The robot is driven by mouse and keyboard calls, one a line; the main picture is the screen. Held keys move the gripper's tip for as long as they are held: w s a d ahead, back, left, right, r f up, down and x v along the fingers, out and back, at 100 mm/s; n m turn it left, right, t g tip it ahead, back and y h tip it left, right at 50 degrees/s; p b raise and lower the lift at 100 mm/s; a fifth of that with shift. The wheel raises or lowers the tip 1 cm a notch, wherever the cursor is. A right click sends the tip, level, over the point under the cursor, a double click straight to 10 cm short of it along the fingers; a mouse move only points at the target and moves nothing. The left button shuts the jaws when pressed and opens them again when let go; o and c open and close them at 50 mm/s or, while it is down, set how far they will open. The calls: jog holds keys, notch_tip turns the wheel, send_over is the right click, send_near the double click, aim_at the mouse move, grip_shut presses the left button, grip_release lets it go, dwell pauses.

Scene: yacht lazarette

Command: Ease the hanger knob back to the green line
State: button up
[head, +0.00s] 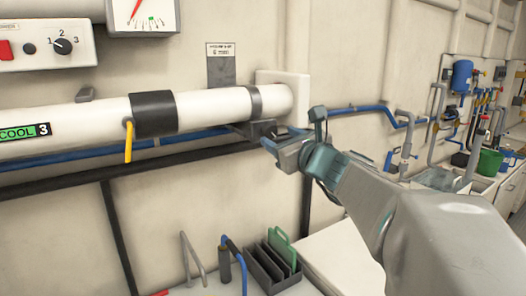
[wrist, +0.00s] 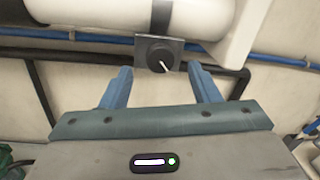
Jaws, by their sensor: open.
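The hanger knob (wrist: 159,58) is black and round, with a white pointer aimed down and to the right in the wrist view. It sits on a grey bracket (wrist: 173,47) under the white pipe; in the head view the bracket (head: 262,128) shows by the pipe's right end, and the knob cannot be made out there. My gripper (wrist: 160,70) is open, its blue fingers apart, with the knob lying between and beyond the fingertips in the wrist view. In the head view my gripper (head: 271,146) is just below and right of the bracket. I cannot make out a green line at the knob.
The white pipe (head: 210,107) carries a black band and a yellow hook. A blue pipe (head: 85,150) and a black rail (head: 80,177) run behind and below it. A control panel (head: 45,40) and gauge (head: 142,14) are upper left. A dark rack (head: 270,268) stands below.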

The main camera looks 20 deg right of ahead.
jog(key=s+d, duration=0.1)
jog(key=s, duration=0.9)
jog(key=shift+f, duration=0.15)
jog(key=shift+s, duration=0.1)
jog(key=s+a+f+n+g+y, duration=0.25)
jog(key=a+f+n+g, duration=0.65)
jog(key=a+f+n, duration=0.65)
jog(key=s+d+f+n+g+h, duration=0.1)
jog(key=s+f+n+g+h, duration=0.1)
jog(key=f+n, duration=0.4)
jog(key=s+d+f+n+g+h, duration=0.1)
jog(key=s+f+n+g, duration=0.3)
jog(key=n, duration=0.6)
notch_tip(320, 180, down, 4)
jog(key=shift+s+d+r+h, duration=0.2)
jog(key=shift+s+d+h, duration=0.15)
jog(key=shift+s+h, duration=0.7)
jog(key=shift+s, duration=0.2)
